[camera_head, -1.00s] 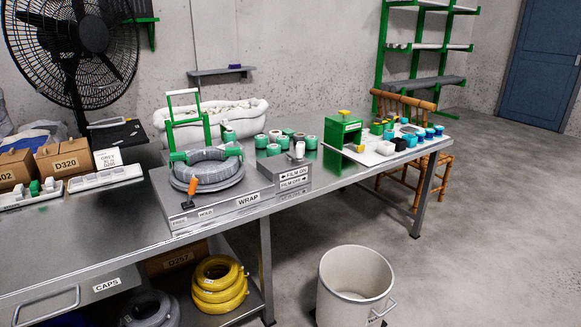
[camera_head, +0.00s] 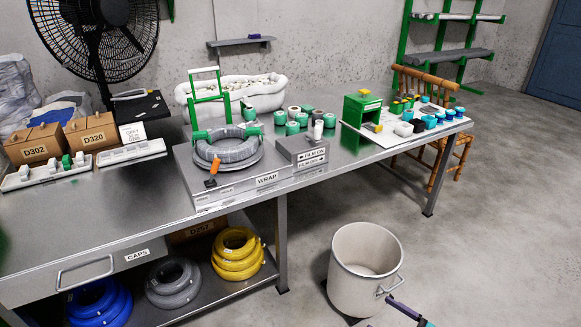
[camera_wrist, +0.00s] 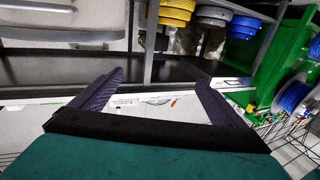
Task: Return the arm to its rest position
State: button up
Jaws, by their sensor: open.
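My gripper (camera_wrist: 158,95) shows in the wrist view as two dark purple fingers, spread apart on a dark bar in front of a teal body. Nothing is held between them. In the head view, a thin purple and teal piece (camera_head: 407,312) at the bottom edge, just right of the bin, looks like part of my gripper; the rest of the arm is out of frame. A blue cable coil (camera_head: 98,303) lies on the lower shelf, apart from the gripper. A grey coil (camera_head: 228,148) lies on the wrap station on the bench.
The steel bench (camera_head: 130,215) runs across the head view. A pale bin (camera_head: 366,268) stands on the floor before it. Grey (camera_head: 173,283) and yellow (camera_head: 238,254) coils share the lower shelf. A green structure with a blue-wound spool (camera_wrist: 293,95) is right in the wrist view.

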jog(key=w+a+r+m+t+h+p, duration=0.1)
jog(key=w+a+r+m+h+p, duration=0.15)
jog(key=w+a+r+p, duration=0.35)
jog(key=w+a+r+m+t+h+p, duration=0.1)
jog(key=w+a+r+h+p, duration=0.2)
jog(key=w+a, duration=0.5)
jog(key=s+d+f+m+g+h+p, duration=0.1)
jog(key=s+f+m+g+h+p, duration=0.2)
jog(key=s+f+g+h, duration=0.4)
jog(key=s+f+m+g+h+p, duration=0.3)
jog(key=s+f+m+g, duration=0.15)
jog(key=s, duration=0.55)
jog(key=s+a+r+g+y, duration=0.1)
jog(key=s+g, duration=0.3)
jog(key=s, duration=0.5)
jog(key=s+a+r+n+g+y, duration=0.1)
jog(key=s+g, duration=0.3)
jog(key=s, duration=0.5)
jog(key=shift+s+a+r+n, duration=0.15)
jog(key=shift+s+a+n, duration=0.2)
jog(key=shift+a, duration=0.2)
dwell(0.7)
